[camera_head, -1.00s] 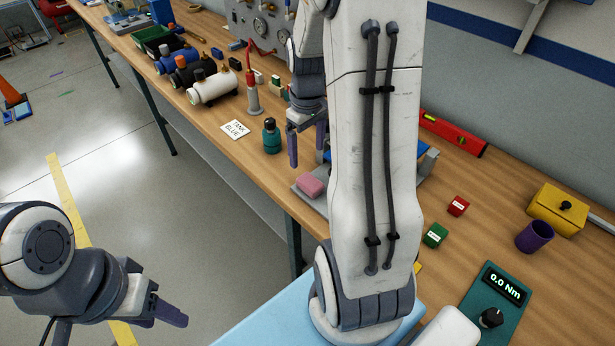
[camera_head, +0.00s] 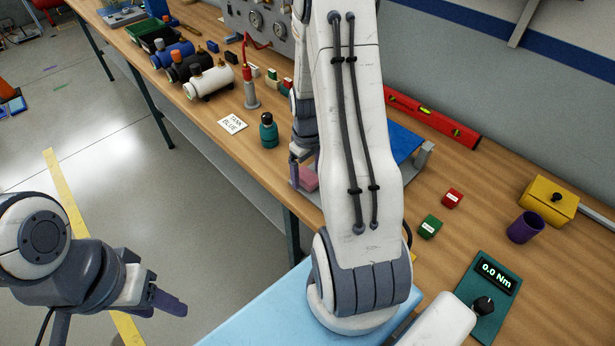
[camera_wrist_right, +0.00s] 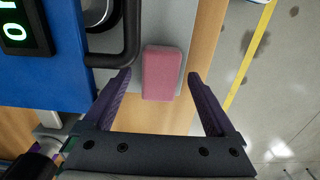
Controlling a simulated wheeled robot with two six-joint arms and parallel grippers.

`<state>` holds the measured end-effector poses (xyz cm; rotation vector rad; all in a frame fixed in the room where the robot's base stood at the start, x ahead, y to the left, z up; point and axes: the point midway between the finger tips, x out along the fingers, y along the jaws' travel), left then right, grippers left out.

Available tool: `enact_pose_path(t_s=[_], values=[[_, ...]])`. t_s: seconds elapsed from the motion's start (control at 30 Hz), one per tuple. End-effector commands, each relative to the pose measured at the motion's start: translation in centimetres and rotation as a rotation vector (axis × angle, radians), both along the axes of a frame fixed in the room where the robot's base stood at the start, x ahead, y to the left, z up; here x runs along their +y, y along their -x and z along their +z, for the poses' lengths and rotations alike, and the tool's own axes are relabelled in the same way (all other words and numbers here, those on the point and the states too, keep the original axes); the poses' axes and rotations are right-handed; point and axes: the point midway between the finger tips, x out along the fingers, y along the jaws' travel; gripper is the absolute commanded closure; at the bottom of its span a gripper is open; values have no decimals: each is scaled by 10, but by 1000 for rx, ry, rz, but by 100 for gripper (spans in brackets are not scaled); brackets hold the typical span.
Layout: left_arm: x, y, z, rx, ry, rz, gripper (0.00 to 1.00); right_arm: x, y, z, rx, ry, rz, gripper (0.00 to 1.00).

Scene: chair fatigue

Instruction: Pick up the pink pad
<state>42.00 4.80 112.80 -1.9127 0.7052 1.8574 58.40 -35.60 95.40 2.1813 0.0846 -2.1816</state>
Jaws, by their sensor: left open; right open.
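The pink pad (camera_wrist_right: 163,73) is a small rounded block lying on a light grey plate (camera_wrist_right: 182,15) in the right wrist view. In the head view the pad (camera_head: 308,179) is partly hidden by my right arm. My right gripper (camera_wrist_right: 164,88) is open, its purple fingers on either side of the pad's near end with gaps between. It holds nothing. In the head view the right gripper (camera_head: 297,172) is mostly hidden behind its own arm. My left gripper (camera_head: 165,300) is open and empty over the floor at lower left.
A blue device with a display (camera_wrist_right: 28,30) and a dark handle (camera_wrist_right: 128,40) stand beside the pad. A teal bottle (camera_head: 268,132) and a "TANK BLUE" card (camera_head: 232,124) are to its left. A red level (camera_head: 432,117) lies behind. The bench edge is close to the pad.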

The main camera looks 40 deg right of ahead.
Motion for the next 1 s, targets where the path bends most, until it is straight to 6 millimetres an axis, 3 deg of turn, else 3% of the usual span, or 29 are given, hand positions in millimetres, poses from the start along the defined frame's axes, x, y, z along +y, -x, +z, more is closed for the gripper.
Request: enact_pose_path(t_s=[0.13,0.3,0.37,0.77,1.0], values=[[0,0,0,0,0,0,50,0,0,0,0,0,0,13],[0,0,0,0,0,0,50,0,0,0,0,0,0,78],[0,0,0,0,0,0,50,0,0,0,0,0,0,98],[0,0,-1,0,0,0,50,0,-1,8,-1,1,0,98],[0,0,-6,0,0,0,50,-1,-2,46,-8,4,0,98]])
